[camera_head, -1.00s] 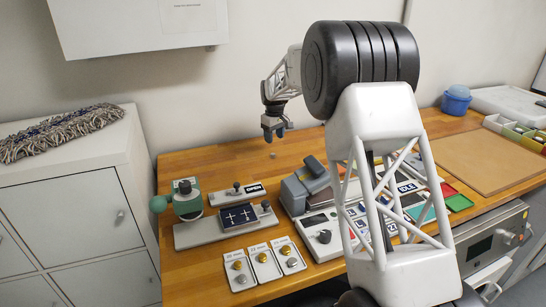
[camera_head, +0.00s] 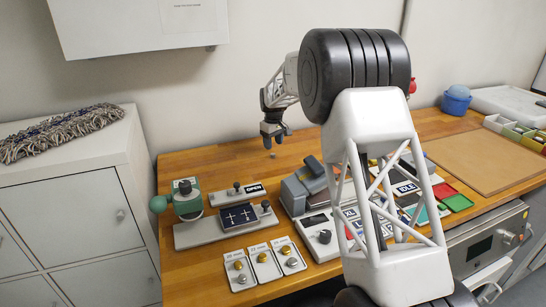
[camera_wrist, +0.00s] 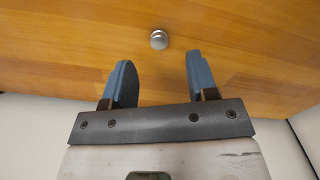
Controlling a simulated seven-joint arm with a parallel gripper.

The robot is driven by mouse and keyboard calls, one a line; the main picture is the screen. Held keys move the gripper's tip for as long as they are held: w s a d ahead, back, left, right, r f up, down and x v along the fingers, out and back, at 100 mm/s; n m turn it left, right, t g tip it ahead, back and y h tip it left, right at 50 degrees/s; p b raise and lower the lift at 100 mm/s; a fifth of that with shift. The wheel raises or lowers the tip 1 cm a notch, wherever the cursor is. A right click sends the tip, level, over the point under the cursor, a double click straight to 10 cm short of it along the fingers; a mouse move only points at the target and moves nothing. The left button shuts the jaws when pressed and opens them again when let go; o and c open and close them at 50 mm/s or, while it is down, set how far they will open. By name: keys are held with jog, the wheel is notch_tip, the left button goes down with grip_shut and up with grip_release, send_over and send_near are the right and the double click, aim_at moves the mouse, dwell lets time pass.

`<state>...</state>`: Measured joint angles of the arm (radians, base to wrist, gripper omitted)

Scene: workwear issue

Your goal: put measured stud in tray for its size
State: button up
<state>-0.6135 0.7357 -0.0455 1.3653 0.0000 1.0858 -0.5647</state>
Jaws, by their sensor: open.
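A small silver stud (camera_head: 273,155) stands on the wooden table near its back edge. My gripper (camera_head: 273,139) is open and empty, just above the stud in the head view. In the wrist view the stud (camera_wrist: 159,40) lies ahead of the fingertips (camera_wrist: 158,58), roughly in line with the gap between them and apart from both. Three small white trays stand side by side at the table's front: left (camera_head: 231,281), middle (camera_head: 265,274) and right (camera_head: 296,270). Gold and silver round pieces show in them.
My arm covers part of the signs and panels. Table around the stud is clear.

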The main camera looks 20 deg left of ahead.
aim_at(273, 154)
jog(key=shift+f, duration=0.1)
jog(key=shift+w+a+f, duration=0.1)
jog(key=shift+f, duration=1.15)
jog(key=shift+w+a+f, duration=0.1)
jog(key=shift+f, duration=1.15)
grip_shut()
